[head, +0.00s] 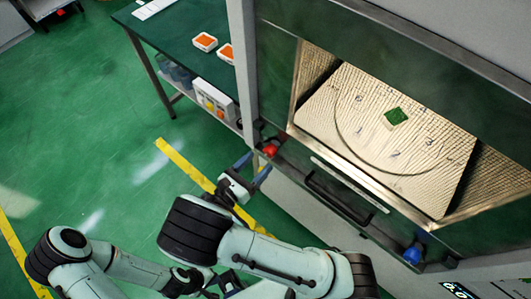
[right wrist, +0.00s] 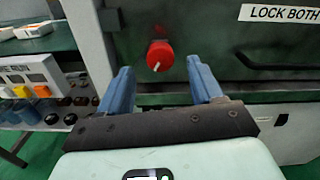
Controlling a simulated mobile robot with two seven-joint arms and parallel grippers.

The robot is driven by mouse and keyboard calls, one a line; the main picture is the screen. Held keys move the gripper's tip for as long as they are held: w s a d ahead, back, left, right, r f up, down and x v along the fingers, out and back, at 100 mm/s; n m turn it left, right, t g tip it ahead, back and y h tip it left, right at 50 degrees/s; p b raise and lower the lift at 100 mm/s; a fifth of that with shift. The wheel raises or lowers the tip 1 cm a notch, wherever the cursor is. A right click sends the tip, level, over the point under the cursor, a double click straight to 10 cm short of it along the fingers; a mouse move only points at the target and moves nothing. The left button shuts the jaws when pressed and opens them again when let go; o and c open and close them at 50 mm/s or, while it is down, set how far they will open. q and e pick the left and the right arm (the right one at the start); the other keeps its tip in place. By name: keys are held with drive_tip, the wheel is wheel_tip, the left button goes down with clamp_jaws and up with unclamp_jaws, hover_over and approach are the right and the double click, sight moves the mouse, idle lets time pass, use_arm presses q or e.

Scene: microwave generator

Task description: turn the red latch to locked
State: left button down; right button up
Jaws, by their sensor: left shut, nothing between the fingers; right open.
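The red latch (head: 271,150) is a round knob at the left of the microwave's front panel. In the right wrist view the red latch (right wrist: 160,53) shows a short white mark low on its face. My right gripper (head: 253,167) is open and faces the latch. In the right wrist view the blue fingers of my right gripper (right wrist: 163,80) stand apart, left and right of the latch and below its centre, with no visible contact. My left gripper (head: 226,284) is low in the head view, shut and empty, partly hidden by my right arm.
A blue knob (head: 413,254) sits at the panel's right. A black handle (head: 338,197) lies between the knobs. A green-topped block (head: 395,117) rests on the turntable inside. A green table (head: 180,45) with orange-topped boxes stands left. Green floor is clear farther left.

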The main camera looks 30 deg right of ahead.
sight(267, 154)
use_arm(q)
drive_tip(key=shift+w+r, duration=0.1)
drive_tip(key=shift+r, duration=0.05)
use_arm(e)
drive_tip(key=shift+x, duration=2.2)
drive_tip(key=shift+c, duration=0.4)
drive_tip(key=c, duration=1)
